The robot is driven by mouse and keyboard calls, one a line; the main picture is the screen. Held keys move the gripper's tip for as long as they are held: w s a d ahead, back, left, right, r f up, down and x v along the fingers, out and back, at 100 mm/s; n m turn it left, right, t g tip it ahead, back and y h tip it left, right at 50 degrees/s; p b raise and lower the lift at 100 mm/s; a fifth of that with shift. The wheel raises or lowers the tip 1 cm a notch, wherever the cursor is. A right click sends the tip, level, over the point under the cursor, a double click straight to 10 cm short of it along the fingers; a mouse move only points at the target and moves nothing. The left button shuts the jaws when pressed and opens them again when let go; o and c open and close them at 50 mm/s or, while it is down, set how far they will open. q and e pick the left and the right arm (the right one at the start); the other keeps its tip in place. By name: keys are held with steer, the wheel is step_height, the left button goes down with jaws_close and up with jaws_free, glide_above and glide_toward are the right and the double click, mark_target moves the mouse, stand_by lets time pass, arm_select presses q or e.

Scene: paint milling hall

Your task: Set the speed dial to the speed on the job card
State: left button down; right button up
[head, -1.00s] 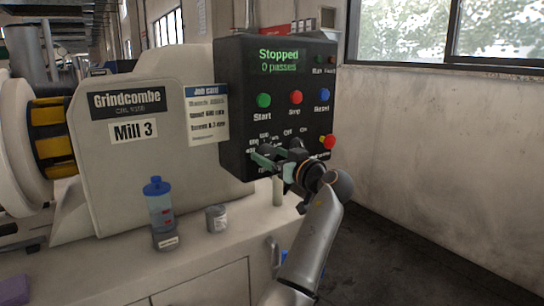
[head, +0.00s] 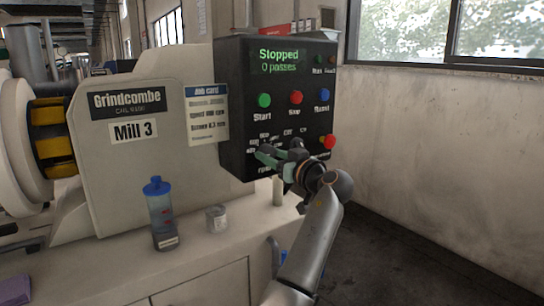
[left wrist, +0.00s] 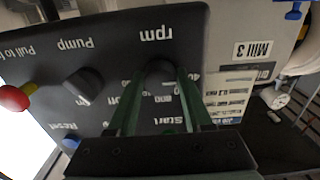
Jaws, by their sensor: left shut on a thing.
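In the left wrist view the panel appears upside down. My left gripper (left wrist: 158,88) has its two green fingers on either side of the dial and is shut on it. In the head view the gripper (head: 266,155) is at the panel's lower left and hides the dial. Its pointer and much of its scale are hidden. The job card (head: 207,115) is on the mill's front, left of the panel; its small print is too blurred to read surely. My right gripper is not in view.
The panel display (head: 279,61) reads "Stopped, 0 passes". Green Start (head: 264,100), red (head: 295,97) and blue (head: 322,95) buttons sit above the dial row. A pump knob (left wrist: 84,86) and a red pull knob (left wrist: 15,98) are nearby.

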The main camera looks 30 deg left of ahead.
arm_select(q)
steer(key=shift+r+m+p, duration=0.1)
steer(key=shift+m+p, duration=0.6)
steer(key=shift+m, duration=0.1)
steer(key=shift+m+p, duration=0.6)
steer(key=shift+m, duration=0.2)
steer(key=m+p, duration=0.2)
steer(key=m, duration=0.1)
steer(key=shift+m+p, duration=0.75)
steer(key=shift+m, duration=0.55)
steer(key=shift+c, duration=1.6)
jaws_free()
